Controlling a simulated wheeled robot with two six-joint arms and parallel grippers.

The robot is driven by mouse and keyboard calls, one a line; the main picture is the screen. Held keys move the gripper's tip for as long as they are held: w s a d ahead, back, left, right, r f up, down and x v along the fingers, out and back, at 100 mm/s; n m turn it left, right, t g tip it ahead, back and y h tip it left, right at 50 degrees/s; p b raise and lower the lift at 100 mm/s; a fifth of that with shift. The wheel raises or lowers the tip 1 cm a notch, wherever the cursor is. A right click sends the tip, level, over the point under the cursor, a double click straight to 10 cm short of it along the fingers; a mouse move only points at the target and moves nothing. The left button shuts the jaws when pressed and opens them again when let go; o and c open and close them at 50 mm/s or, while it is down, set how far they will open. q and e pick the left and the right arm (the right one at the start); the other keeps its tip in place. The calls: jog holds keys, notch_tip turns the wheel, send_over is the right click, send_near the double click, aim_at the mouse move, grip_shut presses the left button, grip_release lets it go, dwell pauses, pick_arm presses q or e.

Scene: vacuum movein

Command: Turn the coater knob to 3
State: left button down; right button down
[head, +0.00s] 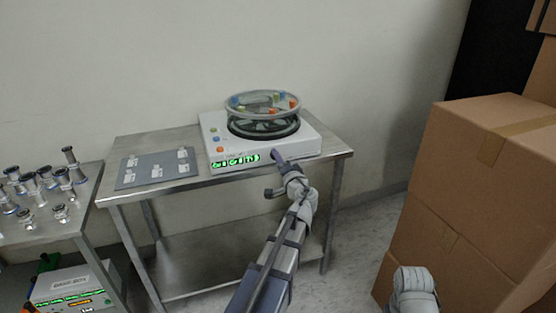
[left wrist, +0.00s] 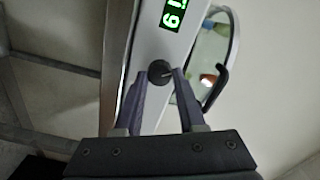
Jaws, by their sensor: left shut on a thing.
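The coater (head: 213,128) is a white box on a metal table, with a round clear-lidded bowl on top and a green lit display (head: 236,160) on its front. My left gripper (head: 279,156) reaches the front face just right of the display. In the left wrist view its two fingers (left wrist: 161,82) are shut on the dark round knob (left wrist: 160,70), one on each side. A light pointer line shows on the knob; its setting cannot be read. Green digits (left wrist: 172,15) show beside it. In the head view the gripper hides the knob. My right gripper is not in view.
A grey tray (head: 130,176) with small labelled pieces lies on the table's left. A second table (head: 30,232) with several metal fittings (head: 45,180) stands at far left. Stacked cardboard boxes (head: 470,190) stand at right, near my right arm. A wall is behind.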

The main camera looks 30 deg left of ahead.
pick_arm(q)
jog(key=shift+m, duration=1.2)
jog(key=c, duration=0.5)
grip_release()
jog(key=shift+s+d, duration=0.1)
jog(key=v, duration=0.7)
jog(key=shift+s+d, duration=0.2)
